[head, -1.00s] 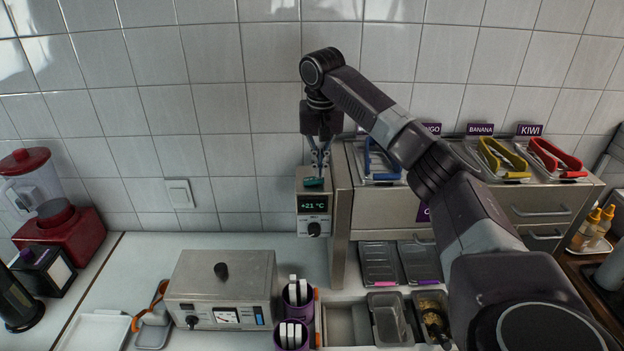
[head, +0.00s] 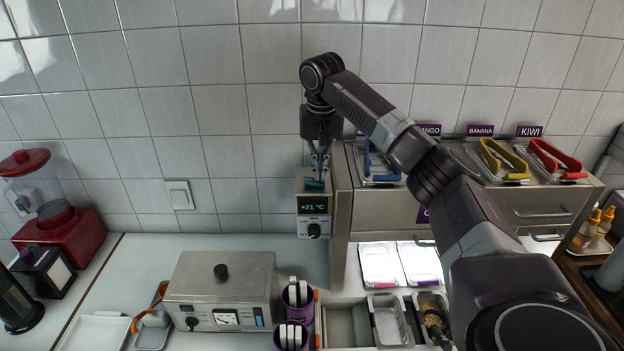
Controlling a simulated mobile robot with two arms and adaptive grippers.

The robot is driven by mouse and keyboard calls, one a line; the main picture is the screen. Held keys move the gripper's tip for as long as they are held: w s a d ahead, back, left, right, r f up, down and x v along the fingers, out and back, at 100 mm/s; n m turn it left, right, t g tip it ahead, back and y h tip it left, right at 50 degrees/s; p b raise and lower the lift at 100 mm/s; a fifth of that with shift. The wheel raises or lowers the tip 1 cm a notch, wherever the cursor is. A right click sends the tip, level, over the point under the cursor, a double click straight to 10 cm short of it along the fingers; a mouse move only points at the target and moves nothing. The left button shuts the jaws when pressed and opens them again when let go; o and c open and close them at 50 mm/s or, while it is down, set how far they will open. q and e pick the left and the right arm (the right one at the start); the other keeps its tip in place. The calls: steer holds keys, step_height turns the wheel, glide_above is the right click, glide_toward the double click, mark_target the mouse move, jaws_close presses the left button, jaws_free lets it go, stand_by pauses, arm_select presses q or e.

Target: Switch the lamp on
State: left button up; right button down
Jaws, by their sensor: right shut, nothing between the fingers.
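My right gripper (head: 318,165) is shut and empty, pointing down at the top of a small control box (head: 313,205) on the side of the steel cabinet. Its fingertips are at the teal switch (head: 314,184) on the box's top; I cannot tell whether they touch it. The box has a display reading +21 °C and a black knob. The lamp itself is not visible, but bright light falls under the cabinet onto two lidded trays (head: 381,268). My left gripper is not in view.
A steel device (head: 222,280) with a gauge stands on the white counter, beside purple cups (head: 298,293). Topping bins (head: 390,320) are at the front right. Colored tongs (head: 500,160) lie on the cabinet. A red blender (head: 60,230) stands at left.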

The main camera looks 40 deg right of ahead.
steer(key=shift+r+p, duration=0.45)
steer(key=shift+r, duration=2.85)
steer(key=shift+f, duration=0.1)
